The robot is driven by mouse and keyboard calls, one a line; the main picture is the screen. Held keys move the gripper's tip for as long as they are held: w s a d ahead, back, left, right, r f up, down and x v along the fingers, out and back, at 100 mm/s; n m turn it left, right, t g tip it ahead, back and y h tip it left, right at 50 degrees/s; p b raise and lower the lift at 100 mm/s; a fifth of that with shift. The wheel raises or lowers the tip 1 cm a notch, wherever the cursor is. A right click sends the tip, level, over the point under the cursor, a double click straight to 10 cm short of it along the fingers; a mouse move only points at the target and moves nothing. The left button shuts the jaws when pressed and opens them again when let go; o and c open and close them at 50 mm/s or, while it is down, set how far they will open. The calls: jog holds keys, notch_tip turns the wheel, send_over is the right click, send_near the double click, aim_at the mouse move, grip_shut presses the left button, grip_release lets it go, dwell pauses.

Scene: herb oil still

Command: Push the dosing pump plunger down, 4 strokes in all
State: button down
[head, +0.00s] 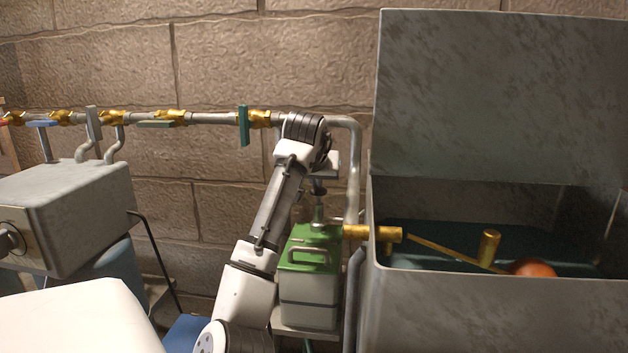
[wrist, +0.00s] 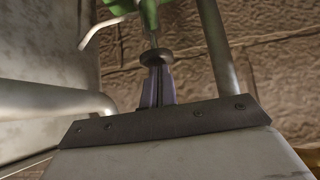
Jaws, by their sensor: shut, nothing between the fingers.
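The dosing pump (head: 308,292) is a pale box with a green top (head: 318,236) and a handle, standing low beside the metal tank. Its plunger rises from the green top below my gripper. In the wrist view the plunger has a thin rod and a dark round knob (wrist: 155,56). My gripper (head: 319,186) is above the pump, pointing down, partly hidden by my wrist in the head view. Its fingers (wrist: 157,75) are shut and empty, in line with the knob. Their tips are at or very near the knob's top; I cannot tell whether they touch.
A large metal tank (head: 500,310) with a raised lid (head: 500,100) stands right of the pump, holding a brass arm and orange float (head: 533,268). A brass fitting (head: 372,233) juts beside the plunger. A pipe with valves (head: 200,118) runs along the wall. A metal box (head: 80,205) stands left.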

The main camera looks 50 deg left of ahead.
jog(key=r+b+v, duration=0.1)
jog(key=b+v, duration=0.1)
jog(key=v, duration=0.9)
jog(key=shift+w+r, duration=0.2)
jog(key=shift+w, duration=0.05)
jog(key=shift+a, duration=0.1)
